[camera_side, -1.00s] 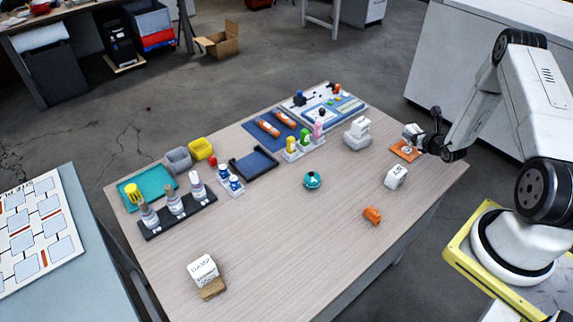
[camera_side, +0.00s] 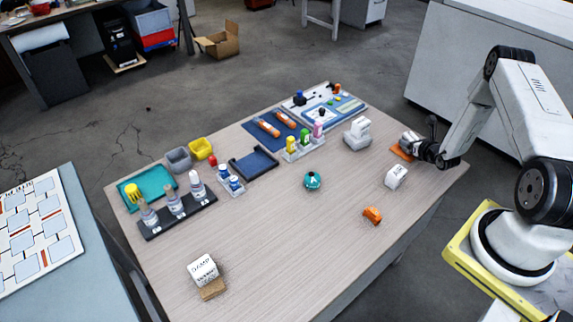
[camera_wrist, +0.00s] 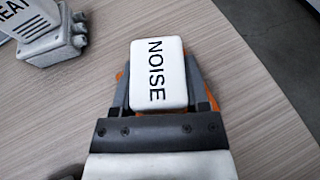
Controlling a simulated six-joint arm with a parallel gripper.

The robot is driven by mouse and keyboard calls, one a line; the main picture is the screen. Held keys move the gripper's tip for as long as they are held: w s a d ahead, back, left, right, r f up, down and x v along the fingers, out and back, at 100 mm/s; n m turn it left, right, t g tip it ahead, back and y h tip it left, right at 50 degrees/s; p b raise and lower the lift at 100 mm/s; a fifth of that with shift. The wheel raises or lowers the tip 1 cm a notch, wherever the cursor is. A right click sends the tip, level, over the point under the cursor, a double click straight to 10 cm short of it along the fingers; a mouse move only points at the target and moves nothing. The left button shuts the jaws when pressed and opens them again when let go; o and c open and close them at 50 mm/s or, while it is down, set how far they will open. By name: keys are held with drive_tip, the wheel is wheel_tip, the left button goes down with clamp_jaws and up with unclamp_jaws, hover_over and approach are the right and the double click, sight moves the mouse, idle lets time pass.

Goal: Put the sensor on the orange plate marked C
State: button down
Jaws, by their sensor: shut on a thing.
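My gripper (camera_side: 410,141) is shut on a white box-shaped sensor (camera_wrist: 158,74) marked NOISE, whose lettering reads clearly in the wrist view. The grey fingers (camera_wrist: 160,80) lie on either side of it. The orange plate (camera_side: 400,153) is at the far right of the table, under the sensor and gripper. Orange edges of the plate (camera_wrist: 211,97) show beside the fingers in the wrist view. Its letter is hidden. Whether the sensor touches the plate cannot be told.
A white and grey unit marked HEAT (camera_wrist: 45,27) stands beside the plate. A white cube (camera_side: 396,177), an orange piece (camera_side: 372,215) and a teal round piece (camera_side: 312,180) stand nearer. A DAMP cube (camera_side: 204,270) sits at the front left.

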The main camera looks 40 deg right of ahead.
drive_tip(key=shift+f, duration=0.1)
drive_tip(key=shift+c, duration=0.4)
unclamp_jaws()
drive_tip(key=shift+v, duration=3.8)
